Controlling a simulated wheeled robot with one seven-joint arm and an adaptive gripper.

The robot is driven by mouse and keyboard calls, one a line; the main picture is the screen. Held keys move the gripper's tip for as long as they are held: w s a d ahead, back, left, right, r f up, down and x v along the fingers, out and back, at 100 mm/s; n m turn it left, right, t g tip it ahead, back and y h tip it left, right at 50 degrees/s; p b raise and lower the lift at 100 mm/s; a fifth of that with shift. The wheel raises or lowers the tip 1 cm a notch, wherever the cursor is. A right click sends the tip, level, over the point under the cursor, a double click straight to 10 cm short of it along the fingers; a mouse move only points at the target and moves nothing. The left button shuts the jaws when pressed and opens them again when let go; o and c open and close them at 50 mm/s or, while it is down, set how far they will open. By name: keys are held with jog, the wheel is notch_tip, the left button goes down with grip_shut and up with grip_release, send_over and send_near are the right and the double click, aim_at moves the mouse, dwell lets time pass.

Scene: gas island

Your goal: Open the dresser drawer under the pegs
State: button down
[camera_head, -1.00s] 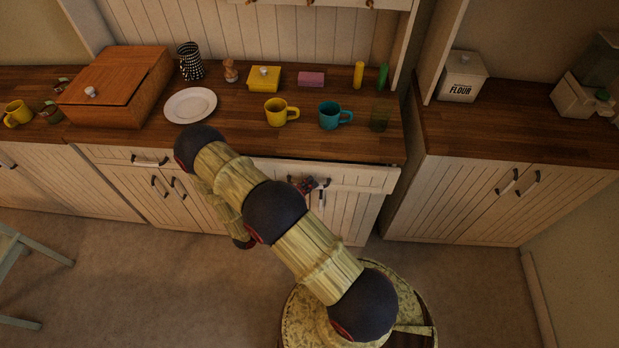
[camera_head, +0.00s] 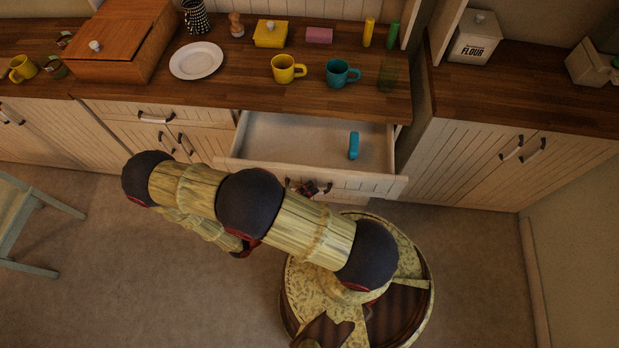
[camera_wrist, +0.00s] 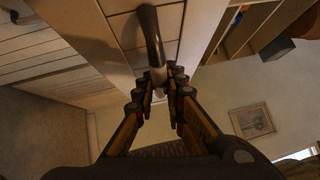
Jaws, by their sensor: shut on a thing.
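The dresser drawer (camera_head: 286,144) stands pulled well out below the worktop in the head view, its inside showing. A small blue object (camera_head: 353,145) lies in it toward the right. My gripper (camera_head: 308,188) is at the dark handle on the drawer front, partly hidden by my arm. In the wrist view my gripper (camera_wrist: 160,82) has its fingers closed around the lower end of the curved handle (camera_wrist: 152,38). The pegs are outside the current head view.
On the worktop (camera_head: 235,92) stand a yellow mug (camera_head: 287,69), a teal mug (camera_head: 342,73), a white plate (camera_head: 196,61) and a wooden box (camera_head: 124,42). A pale chair (camera_head: 38,215) stands at the left. The floor between chair and arm is clear.

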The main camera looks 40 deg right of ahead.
jog(key=shift+s+a+f, duration=0.1)
jog(key=shift+s+a, duration=0.7)
jog(key=shift+a, duration=0.15)
jog(key=c, duration=1.8)
grip_release()
jog(key=a, duration=0.4)
jog(key=a+f, duration=0.1)
jog(key=a, duration=0.3)
jog(key=w+a, duration=0.1)
jog(key=a, duration=0.3)
jog(key=shift+f, duration=0.25)
